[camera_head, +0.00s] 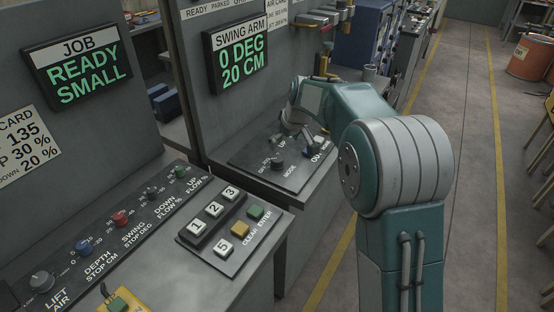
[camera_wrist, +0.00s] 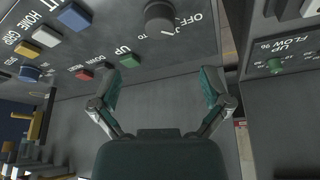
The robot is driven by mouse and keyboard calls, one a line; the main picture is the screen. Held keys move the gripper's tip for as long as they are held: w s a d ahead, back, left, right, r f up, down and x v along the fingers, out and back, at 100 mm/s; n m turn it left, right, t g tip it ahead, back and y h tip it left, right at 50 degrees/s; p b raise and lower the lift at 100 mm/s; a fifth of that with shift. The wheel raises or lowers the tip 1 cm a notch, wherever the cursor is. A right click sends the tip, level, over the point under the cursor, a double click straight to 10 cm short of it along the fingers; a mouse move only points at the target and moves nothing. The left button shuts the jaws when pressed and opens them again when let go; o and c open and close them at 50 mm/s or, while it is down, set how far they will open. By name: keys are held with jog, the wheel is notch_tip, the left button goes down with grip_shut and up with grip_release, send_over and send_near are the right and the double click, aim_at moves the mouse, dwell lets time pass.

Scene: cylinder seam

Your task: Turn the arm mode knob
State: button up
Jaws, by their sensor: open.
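The mode knob (camera_head: 277,163) is a dark round knob on the sloped panel below the swing arm display, with "MODE" printed near it. In the wrist view the mode knob (camera_wrist: 159,14) is at the top edge, with "OFF" to its right and other lettering below it. Which label it points at is not clear. My gripper (camera_head: 296,138) is just behind the knob in the head view, partly hidden by my own arm. In the wrist view my gripper (camera_wrist: 158,80) has its two fingers spread wide and empty, with the knob beyond the fingertips, apart from them.
A green button (camera_wrist: 130,60) and red button (camera_wrist: 84,74) sit near the left finger. Left in the head view, a console has several coloured knobs and a number keypad (camera_head: 212,211). The swing arm display (camera_head: 237,57) reads 0 DEG, 20 CM. The aisle at right is clear.

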aim_at(278, 158)
jog(key=x, duration=1)
jog(key=c, duration=1.2)
